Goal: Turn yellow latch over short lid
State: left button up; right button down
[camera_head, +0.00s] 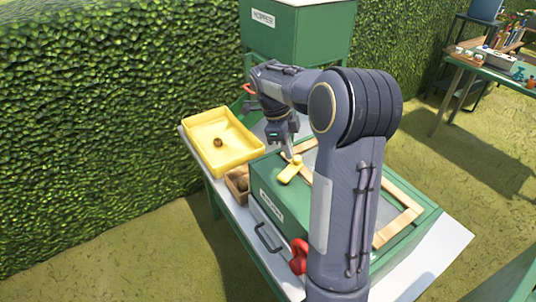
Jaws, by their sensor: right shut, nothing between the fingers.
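The yellow latch (289,172) is a short bar on the top of the green box (266,178), near its far left corner. My right gripper (289,154) points down at the latch's far end, shut with nothing held. I cannot tell whether its tips touch the latch. Wooden strips (401,228) frame the lid area on top of the box. My right arm hides much of that top, so I cannot tell which part is the short lid or whether the latch lies over it. My left gripper is not in view.
A green hopper (318,35) stands behind.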

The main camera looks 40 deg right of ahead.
jog(key=shift+s+d+m, duration=0.1)
jog(key=shift+m, duration=0.2)
jog(key=shift+f, duration=0.1)
jog(key=shift+s+a, duration=0.4)
jog(key=shift+a, duration=0.35)
